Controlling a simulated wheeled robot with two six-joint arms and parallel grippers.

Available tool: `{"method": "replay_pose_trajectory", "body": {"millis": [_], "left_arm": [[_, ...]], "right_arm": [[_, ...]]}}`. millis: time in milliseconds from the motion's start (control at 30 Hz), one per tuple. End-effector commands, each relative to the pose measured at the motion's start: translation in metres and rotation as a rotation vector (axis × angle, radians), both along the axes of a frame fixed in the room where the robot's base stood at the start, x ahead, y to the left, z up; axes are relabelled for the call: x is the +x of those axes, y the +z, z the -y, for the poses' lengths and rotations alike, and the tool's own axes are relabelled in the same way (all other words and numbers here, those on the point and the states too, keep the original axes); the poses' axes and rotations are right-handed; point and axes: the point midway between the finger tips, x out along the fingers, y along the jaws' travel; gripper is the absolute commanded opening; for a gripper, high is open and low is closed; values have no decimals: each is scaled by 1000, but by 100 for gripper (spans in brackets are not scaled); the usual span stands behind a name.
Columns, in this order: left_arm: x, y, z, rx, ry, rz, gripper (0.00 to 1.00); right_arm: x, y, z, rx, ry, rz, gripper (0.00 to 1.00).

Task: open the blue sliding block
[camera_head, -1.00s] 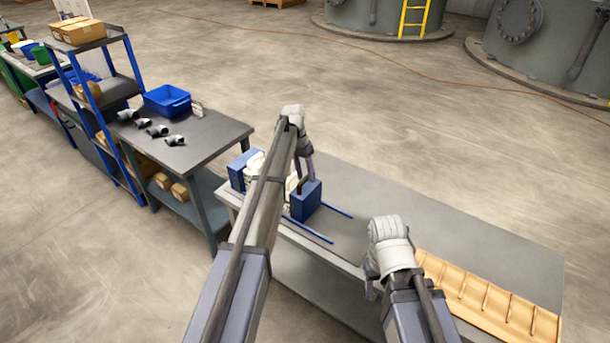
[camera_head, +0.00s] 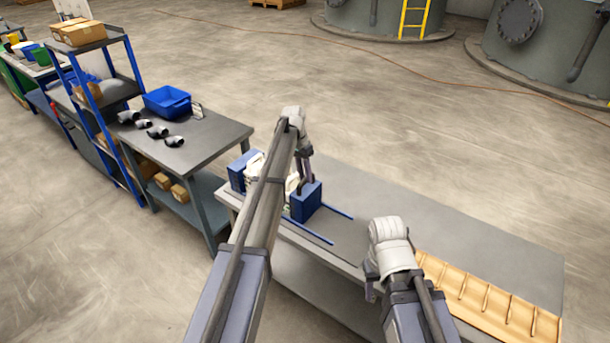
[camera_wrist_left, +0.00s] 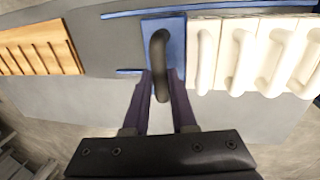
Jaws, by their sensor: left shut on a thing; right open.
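The blue sliding block (camera_head: 307,203) stands upright on its blue rails at the front end of the row of white plates (camera_head: 256,165). In the left wrist view the blue block (camera_wrist_left: 176,32) sits right beside the white plates (camera_wrist_left: 250,52), with no clear gap. Its dark curved handle (camera_wrist_left: 159,50) faces me. My left gripper (camera_head: 306,180) is shut on this handle; its fingers (camera_wrist_left: 162,88) lie on either side of it. In the head view my left arm hides part of the plates. My right gripper (camera_head: 371,290) is open and empty near the table's front edge.
The blue rails (camera_head: 338,210) run on past the block toward the right, over bare grey tabletop (camera_head: 400,210). A wooden slotted rack (camera_head: 480,295) lies at the table's right end. Another table (camera_head: 215,135) with a blue bin (camera_head: 167,101) stands to the left.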

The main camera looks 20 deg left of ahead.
Motion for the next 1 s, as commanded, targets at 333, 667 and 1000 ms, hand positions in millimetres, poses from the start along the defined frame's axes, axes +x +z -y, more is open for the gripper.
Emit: {"method": "replay_pose_trajectory", "body": {"millis": [333,667,1000], "left_arm": [[0,0,0,0,0,0,0],[-5,0,12,0,-2,0,0],[-32,0,84,-1,-3,-1,0]], "right_arm": [[0,0,0,0,0,0,50],[0,0,0,0,0,0,50],[0,0,0,0,0,0,50]]}}
